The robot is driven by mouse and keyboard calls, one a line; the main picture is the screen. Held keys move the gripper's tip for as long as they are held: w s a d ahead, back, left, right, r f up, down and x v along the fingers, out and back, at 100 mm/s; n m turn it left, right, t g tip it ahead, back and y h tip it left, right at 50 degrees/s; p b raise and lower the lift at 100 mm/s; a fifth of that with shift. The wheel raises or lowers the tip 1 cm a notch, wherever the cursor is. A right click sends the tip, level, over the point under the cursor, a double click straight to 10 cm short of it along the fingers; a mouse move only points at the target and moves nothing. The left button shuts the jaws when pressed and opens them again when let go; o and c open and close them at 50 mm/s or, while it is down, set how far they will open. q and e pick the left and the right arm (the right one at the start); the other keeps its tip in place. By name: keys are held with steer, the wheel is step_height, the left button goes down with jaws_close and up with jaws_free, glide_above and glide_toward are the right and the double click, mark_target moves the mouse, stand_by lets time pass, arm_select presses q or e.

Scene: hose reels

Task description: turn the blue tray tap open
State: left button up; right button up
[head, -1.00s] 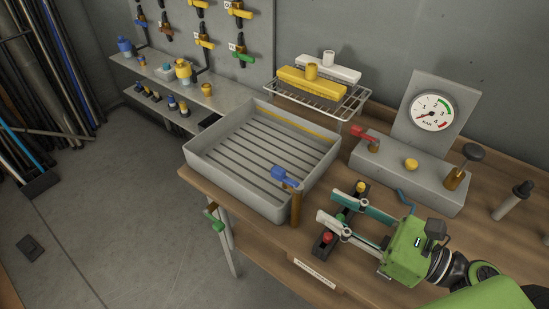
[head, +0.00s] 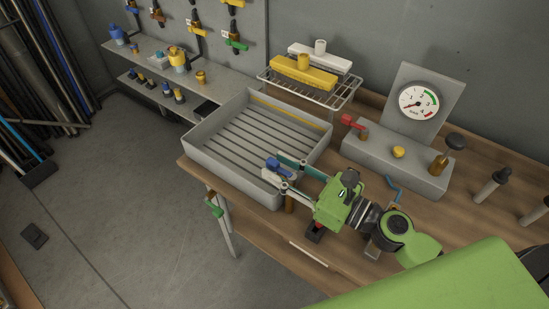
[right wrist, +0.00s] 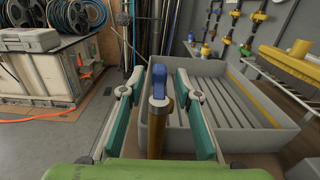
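The blue tray tap (head: 278,166) stands on a brass post at the front corner of the grey drip tray (head: 205,150). In the right wrist view its blue lever (right wrist: 158,82) sits on top of the brass post, between my fingers. My right gripper (head: 279,173) is open, one finger on either side of the tap, with gaps showing on both sides in the right wrist view (right wrist: 158,90). The lower part of the post is partly hidden by my gripper in the head view. My left gripper is not in view.
A grey block with a red lever (head: 353,122), a yellow knob (head: 398,152) and a pressure gauge (head: 418,102) stands right of the tray. A wire rack (head: 330,99) holds a yellow and a white piece behind it. A shelf (head: 145,70) is at the left.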

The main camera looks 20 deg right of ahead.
steer(key=shift+w+a+r, duration=0.1)
steer(key=shift+w+a, duration=0.35)
steer(key=shift+w, duration=0.15)
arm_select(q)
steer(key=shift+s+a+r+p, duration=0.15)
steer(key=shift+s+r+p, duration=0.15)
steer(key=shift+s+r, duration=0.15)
arm_select(e)
steer(key=shift+w+a, duration=0.1)
steer(key=shift+a, duration=0.05)
jaws_close()
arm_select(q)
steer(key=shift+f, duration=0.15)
